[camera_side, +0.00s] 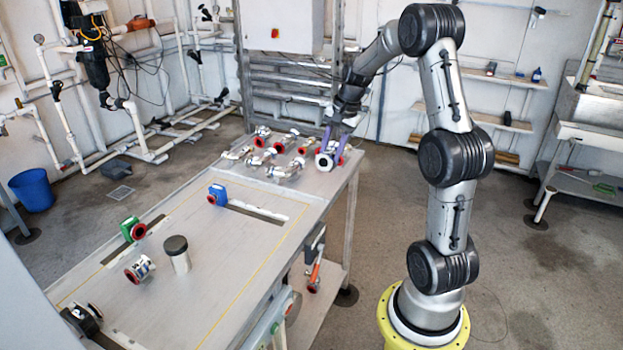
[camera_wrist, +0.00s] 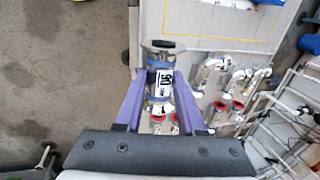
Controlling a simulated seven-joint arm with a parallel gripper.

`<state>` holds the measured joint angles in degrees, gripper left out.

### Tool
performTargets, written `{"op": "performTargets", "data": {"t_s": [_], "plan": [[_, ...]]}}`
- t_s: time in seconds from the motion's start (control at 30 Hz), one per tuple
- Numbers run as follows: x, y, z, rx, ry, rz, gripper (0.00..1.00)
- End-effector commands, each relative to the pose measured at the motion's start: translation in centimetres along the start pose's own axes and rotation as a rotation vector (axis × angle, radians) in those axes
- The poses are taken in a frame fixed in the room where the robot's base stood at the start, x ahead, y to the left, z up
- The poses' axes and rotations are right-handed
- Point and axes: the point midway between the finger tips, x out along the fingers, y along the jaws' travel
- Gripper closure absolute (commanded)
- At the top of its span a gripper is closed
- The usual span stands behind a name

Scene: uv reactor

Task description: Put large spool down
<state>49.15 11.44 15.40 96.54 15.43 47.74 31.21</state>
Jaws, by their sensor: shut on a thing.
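My gripper (camera_side: 329,144) is at the far right corner of the table, with its purple fingers pointing down. It is shut on the large spool (camera_side: 324,161), a metal pipe piece with a flange. In the wrist view, the spool (camera_wrist: 160,82) lies between the two purple fingers (camera_wrist: 159,90), with a white label with dark marks and blue bands on its body. A dark-rimmed flange shows at its upper end; its lower end is partly hidden. I cannot tell whether the spool touches the table (camera_side: 225,265).
Several metal pipe fittings with red flanges (camera_side: 285,169) lie close left of the gripper. A blue clamp (camera_side: 217,194), a green clamp (camera_side: 132,229), a small spool (camera_side: 140,268) and a dark-lidded canister (camera_side: 177,254) stand further forward. The table's middle is largely clear.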

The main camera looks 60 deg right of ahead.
Motion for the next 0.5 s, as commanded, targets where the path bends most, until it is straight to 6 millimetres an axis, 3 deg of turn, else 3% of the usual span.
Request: {"op": "performTargets", "data": {"t_s": [0.5], "plan": [[6.4, -5.4, -6.7, 0.003, 0.0, 0.001, 1.0]]}}
